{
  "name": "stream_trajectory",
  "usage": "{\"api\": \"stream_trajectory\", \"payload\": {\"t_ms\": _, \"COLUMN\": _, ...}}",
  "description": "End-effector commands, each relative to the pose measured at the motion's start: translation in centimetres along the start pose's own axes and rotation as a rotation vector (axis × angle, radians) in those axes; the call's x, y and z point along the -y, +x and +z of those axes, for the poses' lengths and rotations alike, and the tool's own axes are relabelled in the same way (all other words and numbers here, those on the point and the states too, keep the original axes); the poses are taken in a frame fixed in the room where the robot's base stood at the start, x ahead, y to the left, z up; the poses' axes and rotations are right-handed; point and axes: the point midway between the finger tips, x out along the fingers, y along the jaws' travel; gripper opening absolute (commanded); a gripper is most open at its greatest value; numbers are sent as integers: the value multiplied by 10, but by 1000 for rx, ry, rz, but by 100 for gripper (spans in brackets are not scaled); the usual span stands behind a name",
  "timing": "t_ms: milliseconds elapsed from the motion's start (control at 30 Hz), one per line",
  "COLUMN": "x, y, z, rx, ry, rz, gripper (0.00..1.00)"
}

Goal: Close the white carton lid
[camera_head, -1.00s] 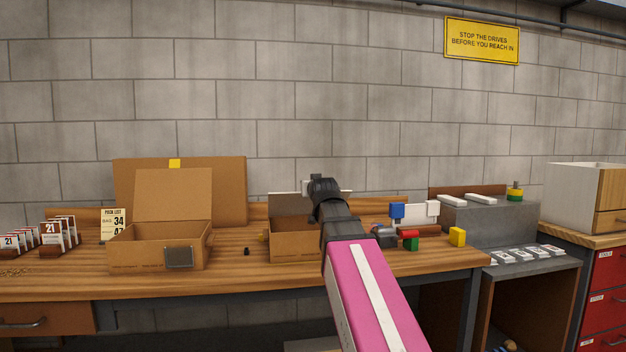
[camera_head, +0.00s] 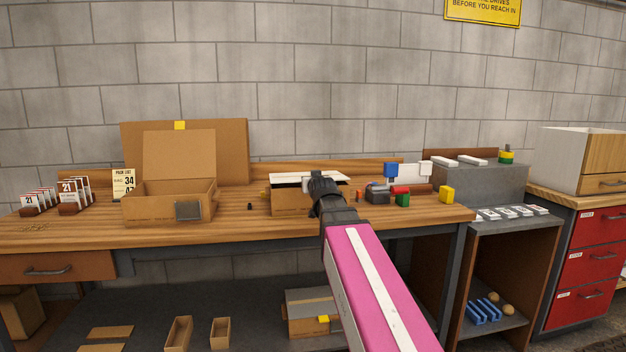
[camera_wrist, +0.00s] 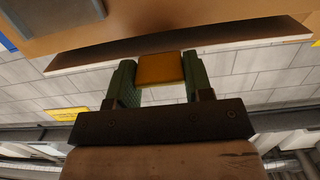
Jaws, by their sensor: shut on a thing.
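The carton with the white lid stands on the bench in the middle of the head view, its brown body (camera_head: 289,203) partly hidden behind my arm. Its white lid (camera_head: 298,178) lies nearly flat over the top, slightly tilted; whether it touches the rim all round I cannot tell. My gripper (camera_head: 323,184) is at the lid's front edge, right of its middle. In the wrist view my gripper (camera_wrist: 160,82) is shut on a yellow tab (camera_wrist: 160,68), which seems to join the lid's edge.
An open brown carton (camera_head: 168,205) with its lid raised stands to the left. A grey raised shelf (camera_head: 480,182) stands further right. Bench wood (camera_head: 250,227) is clear in front.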

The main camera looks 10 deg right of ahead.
Motion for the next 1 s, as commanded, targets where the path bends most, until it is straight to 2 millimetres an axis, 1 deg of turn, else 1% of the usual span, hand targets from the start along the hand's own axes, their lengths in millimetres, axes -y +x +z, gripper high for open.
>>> {"api": "stream_trajectory", "payload": {"t_ms": 333, "x": 0, "y": 0, "z": 2, "rx": 5, "ry": 0, "rz": 0, "gripper": 4}}
{"api": "stream_trajectory", "payload": {"t_ms": 367, "x": 0, "y": 0, "z": 2, "rx": 5, "ry": 0, "rz": 0, "gripper": 56}}
{"api": "stream_trajectory", "payload": {"t_ms": 400, "x": 0, "y": 0, "z": 1, "rx": 4, "ry": 0, "rz": 0, "gripper": 69}}
{"api": "stream_trajectory", "payload": {"t_ms": 433, "x": 0, "y": 0, "z": 1, "rx": 4, "ry": 0, "rz": 0, "gripper": 72}}
{"api": "stream_trajectory", "payload": {"t_ms": 767, "x": 0, "y": -2, "z": 1, "rx": 1, "ry": 0, "rz": 0, "gripper": 72}}
{"api": "stream_trajectory", "payload": {"t_ms": 867, "x": 0, "y": -9, "z": 1, "rx": 1, "ry": 0, "rz": 0, "gripper": 72}}
{"api": "stream_trajectory", "payload": {"t_ms": 1000, "x": 0, "y": -26, "z": 2, "rx": 0, "ry": 0, "rz": 0, "gripper": 72}}
